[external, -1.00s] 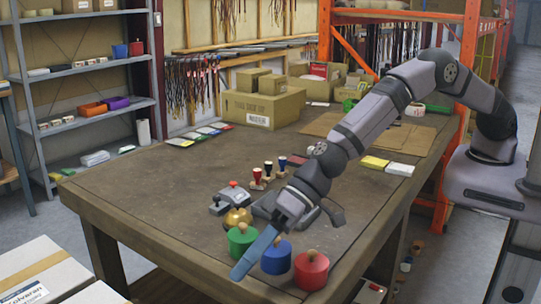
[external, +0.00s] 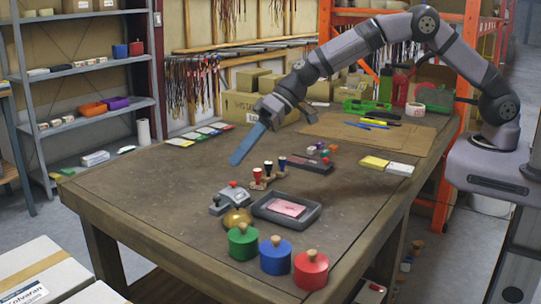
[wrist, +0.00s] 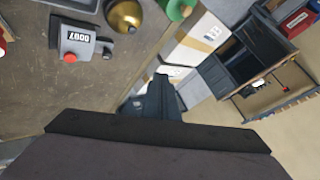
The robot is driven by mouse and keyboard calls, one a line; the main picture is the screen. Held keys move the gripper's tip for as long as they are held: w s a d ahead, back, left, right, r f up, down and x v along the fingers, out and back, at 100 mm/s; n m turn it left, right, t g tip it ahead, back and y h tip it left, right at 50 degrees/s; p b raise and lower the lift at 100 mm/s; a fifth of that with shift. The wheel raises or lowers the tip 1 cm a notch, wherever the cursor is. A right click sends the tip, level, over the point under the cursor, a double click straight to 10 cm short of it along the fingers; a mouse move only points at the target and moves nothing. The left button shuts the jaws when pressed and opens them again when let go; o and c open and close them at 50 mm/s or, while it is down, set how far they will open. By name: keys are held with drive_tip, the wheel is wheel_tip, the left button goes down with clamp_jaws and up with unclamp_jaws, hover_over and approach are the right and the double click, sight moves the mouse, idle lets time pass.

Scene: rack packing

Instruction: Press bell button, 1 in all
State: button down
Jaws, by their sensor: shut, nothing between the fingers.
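The bell (external: 236,217) is a gold dome on the table near its front edge, beside the green lidded pot (external: 242,243). It also shows at the top of the wrist view (wrist: 124,14), partly cut off by the frame edge. Whether its button is pressed down cannot be made out. My gripper (external: 236,161) is shut and empty, its long blue fingers slanting down. It is held above the table, well behind and above the bell, and does not touch it. The wrist view shows the dark gripper body and fingers (wrist: 160,98).
A grey counter with a red button (external: 231,196) stands just behind the bell. A black tray with a pink pad (external: 287,207) lies to its right. Blue (external: 275,256) and red (external: 311,270) pots line the front edge. Stamps (external: 268,173) stand behind.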

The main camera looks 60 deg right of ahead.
drive_tip(key=shift+f, duration=0.15)
idle(0.3)
wheel_tip(320, 180, down, 8)
drive_tip(key=b, duration=0.5)
drive_tip(key=shift+r, duration=0.2)
drive_tip(key=shift+f+b, duration=0.5)
drive_tip(key=shift+b, duration=0.25)
drive_tip(key=shift+f+b, duration=0.9)
drive_tip(key=shift+b, duration=0.45)
idle(2.0)
drive_tip(key=shift+r, duration=0.1)
idle(0.3)
drive_tip(key=shift+r+p, duration=0.45)
drive_tip(key=shift+r, duration=0.4)
drive_tip(key=shift+r+p, duration=1.55)
drive_tip(key=shift+r, duration=0.95)
